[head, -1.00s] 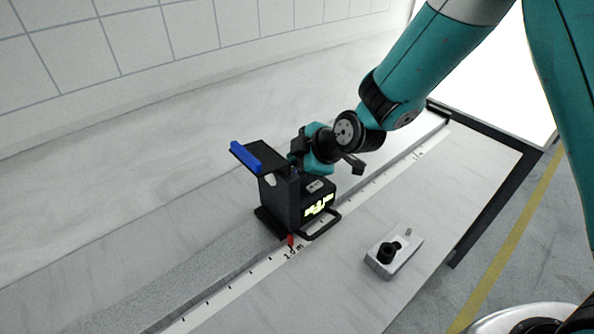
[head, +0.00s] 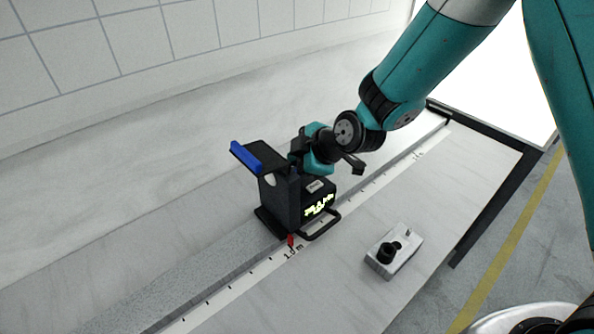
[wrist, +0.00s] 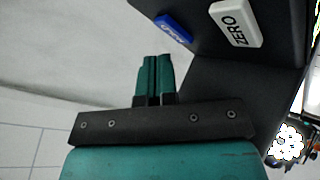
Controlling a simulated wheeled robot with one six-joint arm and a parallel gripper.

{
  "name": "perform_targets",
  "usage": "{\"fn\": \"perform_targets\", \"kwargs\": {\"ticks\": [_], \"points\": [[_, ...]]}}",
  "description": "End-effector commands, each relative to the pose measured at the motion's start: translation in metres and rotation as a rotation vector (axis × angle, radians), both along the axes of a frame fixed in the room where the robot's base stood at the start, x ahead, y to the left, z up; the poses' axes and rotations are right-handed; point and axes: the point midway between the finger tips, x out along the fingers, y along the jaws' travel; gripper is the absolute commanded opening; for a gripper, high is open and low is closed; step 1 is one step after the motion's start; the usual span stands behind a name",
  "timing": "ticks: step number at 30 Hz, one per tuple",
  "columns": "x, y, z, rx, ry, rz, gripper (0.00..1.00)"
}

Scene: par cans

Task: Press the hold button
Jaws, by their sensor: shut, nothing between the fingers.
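The black measuring device (head: 284,205) stands on the rail, with a lit yellow-green display (head: 318,206). In the wrist view its dark face carries a small blue button (wrist: 174,28), whose lettering is hard to read, and a white button marked ZERO (wrist: 235,22). My gripper's teal fingers (wrist: 153,60) are together and empty. Their tips appear just below and left of the blue button in the wrist view; I cannot tell whether they touch anything. In the head view my gripper is at the device's upper back, its fingertips largely hidden.
A blue-edged black plate (head: 258,157) juts from the device's top left. A red pointer (head: 291,240) sits at its foot by the scale strip (head: 230,292). A small white box with a black knob (head: 393,254) stands on the bench, right of the device. The bench's front left is clear.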

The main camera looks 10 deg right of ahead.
Motion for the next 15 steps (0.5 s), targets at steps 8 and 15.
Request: {"fn": "perform_targets", "kwargs": {"ticks": [8,15], "points": [[0.0003,-0.0001,-0.0083,0.0,0.0,0.0,0.0],[0.0006,0.0,-0.0082,0.0,0.0,0.0,0.0]]}}
